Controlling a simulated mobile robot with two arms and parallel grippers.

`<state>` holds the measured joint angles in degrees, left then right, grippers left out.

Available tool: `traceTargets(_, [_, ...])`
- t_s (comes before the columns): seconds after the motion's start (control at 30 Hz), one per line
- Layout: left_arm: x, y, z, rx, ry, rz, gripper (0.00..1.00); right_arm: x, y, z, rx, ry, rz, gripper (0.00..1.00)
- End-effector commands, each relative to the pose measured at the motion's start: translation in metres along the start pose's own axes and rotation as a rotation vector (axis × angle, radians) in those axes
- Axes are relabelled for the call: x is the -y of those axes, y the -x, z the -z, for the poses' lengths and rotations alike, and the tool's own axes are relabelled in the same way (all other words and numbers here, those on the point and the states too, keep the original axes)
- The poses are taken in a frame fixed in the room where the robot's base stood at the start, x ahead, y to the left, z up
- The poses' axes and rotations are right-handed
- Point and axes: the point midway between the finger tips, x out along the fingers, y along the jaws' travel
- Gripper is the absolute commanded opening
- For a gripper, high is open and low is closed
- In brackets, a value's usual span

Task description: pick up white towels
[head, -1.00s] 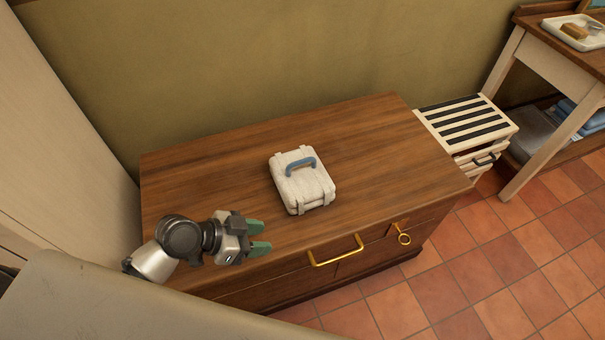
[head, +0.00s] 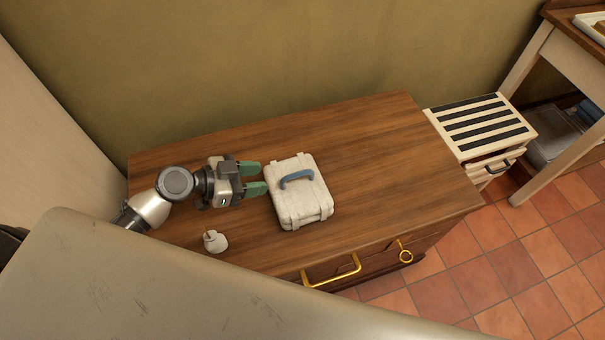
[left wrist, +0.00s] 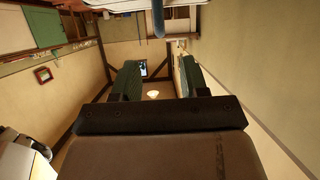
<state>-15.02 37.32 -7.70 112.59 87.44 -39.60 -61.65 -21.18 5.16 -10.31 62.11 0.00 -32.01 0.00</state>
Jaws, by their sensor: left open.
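The white towels (head: 305,208) form one folded, strapped bundle with a blue handle (head: 297,178) on top. The bundle lies flat on the brown wooden chest. My left gripper (head: 258,178) is open, its two green fingers pointing at the left side of the bundle, with nothing between them. The fingertips are very close to the bundle; I cannot tell whether they touch. In the left wrist view the open green fingers (left wrist: 158,75) show, with the blue handle (left wrist: 158,18) and a white edge of the towels (left wrist: 118,4) at the top. My right gripper is not in view.
The wooden chest (head: 375,160) has brass handles in front and free top to the right of the bundle. A small white object (head: 215,241) stands at its left front. A striped white unit (head: 483,127) and a table are at right. A grey surface (head: 170,290) fills the foreground.

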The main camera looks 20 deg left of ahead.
Motion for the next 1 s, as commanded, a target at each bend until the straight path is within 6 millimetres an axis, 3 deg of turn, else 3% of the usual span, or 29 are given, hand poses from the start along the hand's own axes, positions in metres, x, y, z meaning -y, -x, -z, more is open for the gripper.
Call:
traceTargets(0.3, [0.0,-0.046,0.001,-0.003,0.003,0.0,0.44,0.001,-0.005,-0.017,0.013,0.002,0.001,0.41])
traceTargets(0.47, [0.0,-0.057,0.001,-0.002,0.002,-0.001,0.44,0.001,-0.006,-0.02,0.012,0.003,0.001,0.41])
traceTargets(0.73, [0.001,-0.095,0.001,-0.002,0.003,0.0,0.44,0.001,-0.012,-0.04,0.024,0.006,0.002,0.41])
traceTargets(1.0, [0.001,-0.106,0.0,0.001,0.0,0.0,0.44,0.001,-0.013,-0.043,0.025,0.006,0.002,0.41])
